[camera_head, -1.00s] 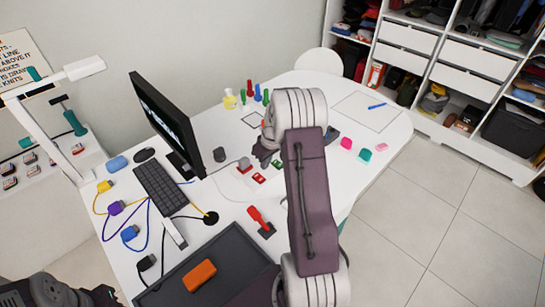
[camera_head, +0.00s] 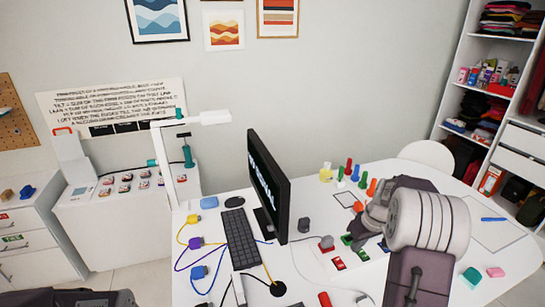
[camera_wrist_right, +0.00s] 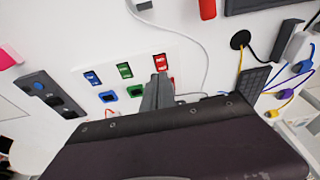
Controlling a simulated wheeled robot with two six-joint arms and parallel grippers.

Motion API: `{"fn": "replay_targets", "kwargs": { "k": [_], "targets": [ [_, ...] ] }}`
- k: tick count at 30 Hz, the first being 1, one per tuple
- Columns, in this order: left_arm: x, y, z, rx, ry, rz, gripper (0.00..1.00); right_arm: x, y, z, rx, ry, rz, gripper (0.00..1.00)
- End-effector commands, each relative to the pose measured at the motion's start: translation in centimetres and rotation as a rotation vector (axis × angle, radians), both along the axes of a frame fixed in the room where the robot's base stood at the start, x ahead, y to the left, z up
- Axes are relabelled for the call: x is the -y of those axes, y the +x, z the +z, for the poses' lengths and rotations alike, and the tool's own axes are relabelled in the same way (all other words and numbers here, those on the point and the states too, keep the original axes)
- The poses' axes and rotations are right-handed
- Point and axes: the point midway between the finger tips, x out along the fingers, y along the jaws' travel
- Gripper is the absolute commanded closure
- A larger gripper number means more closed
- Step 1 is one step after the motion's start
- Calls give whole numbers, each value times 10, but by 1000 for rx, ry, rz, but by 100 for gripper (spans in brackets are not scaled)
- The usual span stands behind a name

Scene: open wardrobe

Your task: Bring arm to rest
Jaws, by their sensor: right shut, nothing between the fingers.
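My right arm reaches over the white desk (camera_head: 205,225) from the lower right in the head view. My right gripper (camera_head: 350,240) is beside a white panel with small red and green switches (camera_head: 338,263). In the right wrist view my gripper's grey fingers (camera_wrist_right: 157,92) are together and empty, in front of the panel near its red switch (camera_wrist_right: 160,63). Blue (camera_wrist_right: 92,78) and green (camera_wrist_right: 124,70) switches sit beside it. I cannot tell whether the fingertips touch the panel. My left gripper is not in view; a dark part of mine shows at the lower left of the head view.
A monitor (camera_head: 268,185) and keyboard (camera_head: 240,240) stand left of the gripper. Several coloured pegs (camera_head: 349,168) stand behind it. A white chair (camera_head: 428,157) and an open wardrobe (camera_head: 490,85) are at the right. A white lamp (camera_head: 205,118) rises at the left.

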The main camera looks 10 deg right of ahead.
Motion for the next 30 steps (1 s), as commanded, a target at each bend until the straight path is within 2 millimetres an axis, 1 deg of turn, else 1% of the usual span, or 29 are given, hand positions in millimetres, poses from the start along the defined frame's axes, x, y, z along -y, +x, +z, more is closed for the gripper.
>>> {"fn": "replay_targets", "kwargs": {
  "k": [2,4,5,6,8,9,11,12,13,15,17,18,22,30],
  "targets": [
    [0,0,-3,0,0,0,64,-15,9,2,10,-6,40,100],
    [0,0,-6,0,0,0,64,-44,23,14,38,-21,113,100],
    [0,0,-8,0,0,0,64,-63,23,17,40,-23,156,100],
    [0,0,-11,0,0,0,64,-94,18,19,34,-24,224,100],
    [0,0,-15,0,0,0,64,-139,-1,14,13,-26,312,100],
    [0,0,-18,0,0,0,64,-166,-20,9,-5,-26,341,100],
    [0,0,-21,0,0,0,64,-197,-55,-4,-36,-24,348,100],
    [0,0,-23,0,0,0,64,-211,-79,-14,-59,-22,328,100],
    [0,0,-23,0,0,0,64,-218,-97,-21,-75,-20,301,100],
    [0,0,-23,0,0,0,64,-222,-134,-37,-115,-16,202,100],
    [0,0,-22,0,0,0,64,-217,-157,-49,-147,-9,81,100],
    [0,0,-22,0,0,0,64,-215,-164,-54,-155,-5,19,100],
    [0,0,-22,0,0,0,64,-214,-157,-54,-131,12,-98,100],
    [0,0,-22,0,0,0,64,-214,-157,-54,-132,14,-113,100]
  ]
}}
